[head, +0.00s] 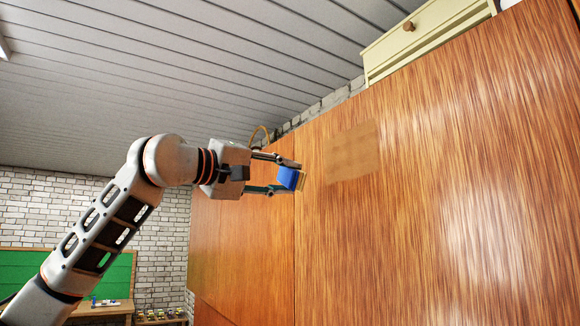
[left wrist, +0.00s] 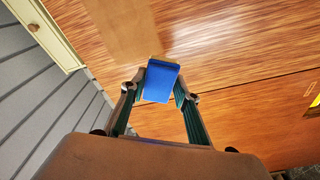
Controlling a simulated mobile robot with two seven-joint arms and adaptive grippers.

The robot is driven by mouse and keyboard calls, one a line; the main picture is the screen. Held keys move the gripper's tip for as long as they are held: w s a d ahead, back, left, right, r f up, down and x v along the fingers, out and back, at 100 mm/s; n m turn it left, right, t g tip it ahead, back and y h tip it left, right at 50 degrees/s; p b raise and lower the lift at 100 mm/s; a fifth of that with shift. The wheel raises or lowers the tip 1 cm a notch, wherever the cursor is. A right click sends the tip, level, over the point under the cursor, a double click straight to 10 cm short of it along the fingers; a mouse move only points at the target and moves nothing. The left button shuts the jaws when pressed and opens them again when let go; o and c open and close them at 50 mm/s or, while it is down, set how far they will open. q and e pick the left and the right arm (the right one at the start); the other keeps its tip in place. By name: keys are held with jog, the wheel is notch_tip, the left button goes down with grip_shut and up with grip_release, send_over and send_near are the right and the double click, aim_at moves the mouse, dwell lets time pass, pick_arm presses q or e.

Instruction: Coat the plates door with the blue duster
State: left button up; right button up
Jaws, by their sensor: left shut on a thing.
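My left gripper (head: 284,176) is shut on the blue duster (head: 288,178) and holds it up close to the tall wood-grained door front (head: 440,170). The duster also shows between the fingers in the left wrist view (left wrist: 160,82). A tan edge shows on its side towards the wood; I cannot tell whether it touches. A flat, duller brown patch (head: 352,152) lies on the wood to the right of the duster, and it shows at the top of the left wrist view (left wrist: 125,30). My right gripper is not in view.
A cream drawer unit (head: 425,38) with a round knob stands on top of the wall unit. A vertical seam (head: 296,240) divides the wooden fronts. A green board (head: 110,273) and a small table (head: 100,308) are far off at lower left.

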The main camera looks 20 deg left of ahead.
aim_at(324, 172)
pick_arm(q)
jog(key=shift+w+d+r+p, duration=0.1)
jog(key=shift+w+d+r, duration=0.25)
jog(key=shift+w+d, duration=0.3)
jog(key=shift+w+d+r+p, duration=0.15)
jog(key=shift+w+d+r, duration=0.25)
jog(key=shift+w+d, duration=0.25)
jog(key=shift+w+d+r+p, duration=0.1)
jog(key=shift+w+d+r, duration=0.25)
jog(key=shift+w+d, duration=0.3)
jog(key=shift+a, duration=0.1)
jog(key=shift+w, duration=0.2)
jog(key=shift+p+x, duration=0.65)
jog(key=shift+x, duration=0.2)
jog(key=shift+s, duration=0.15)
